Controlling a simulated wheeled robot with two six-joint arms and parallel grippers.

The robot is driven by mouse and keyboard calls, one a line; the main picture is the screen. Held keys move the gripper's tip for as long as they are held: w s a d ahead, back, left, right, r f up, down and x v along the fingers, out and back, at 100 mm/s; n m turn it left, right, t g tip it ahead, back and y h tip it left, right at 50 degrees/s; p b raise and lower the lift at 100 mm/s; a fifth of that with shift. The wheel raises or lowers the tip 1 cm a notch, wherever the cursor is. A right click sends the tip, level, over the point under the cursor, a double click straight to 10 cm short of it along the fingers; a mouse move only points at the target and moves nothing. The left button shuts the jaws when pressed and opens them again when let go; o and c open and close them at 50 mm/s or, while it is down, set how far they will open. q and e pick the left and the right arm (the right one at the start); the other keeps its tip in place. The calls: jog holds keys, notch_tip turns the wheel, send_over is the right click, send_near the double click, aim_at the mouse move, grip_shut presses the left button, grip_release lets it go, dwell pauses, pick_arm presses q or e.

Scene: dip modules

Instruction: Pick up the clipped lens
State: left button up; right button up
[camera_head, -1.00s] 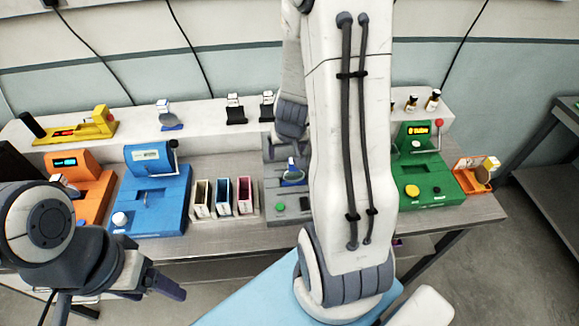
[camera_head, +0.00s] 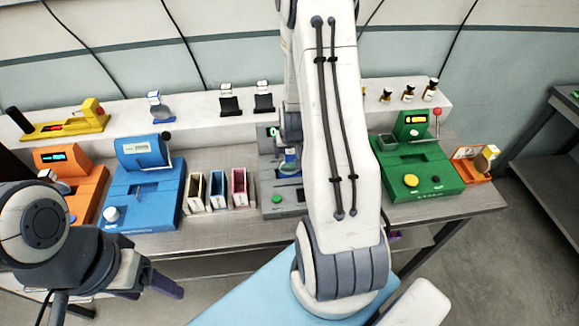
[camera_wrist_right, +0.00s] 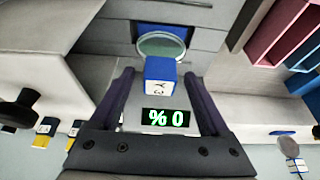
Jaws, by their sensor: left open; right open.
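The clipped lens is a round clear lens (camera_wrist_right: 162,46) in a blue clip (camera_wrist_right: 160,68) with a white label, standing at a grey device with a green "% 0" display. In the head view the blue-clipped lens (camera_head: 288,163) sits on the grey device (camera_head: 268,207), partly hidden by my right arm. In the right wrist view my right gripper (camera_wrist_right: 158,78) is open, with its dark fingers on either side of the clip. Contact cannot be told. My left gripper (camera_head: 160,285) is open and empty at the lower left, in front of the table.
Three coloured bins (camera_head: 217,190) stand left of the grey device. A blue machine (camera_head: 145,200) is further left, a green machine (camera_head: 415,175) to the right. The rear shelf (camera_head: 190,118) holds another blue-clipped piece (camera_head: 160,108), two black holders (camera_head: 230,103) and small bottles.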

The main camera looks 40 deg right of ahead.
jog(key=shift+f, duration=0.15)
grip_shut()
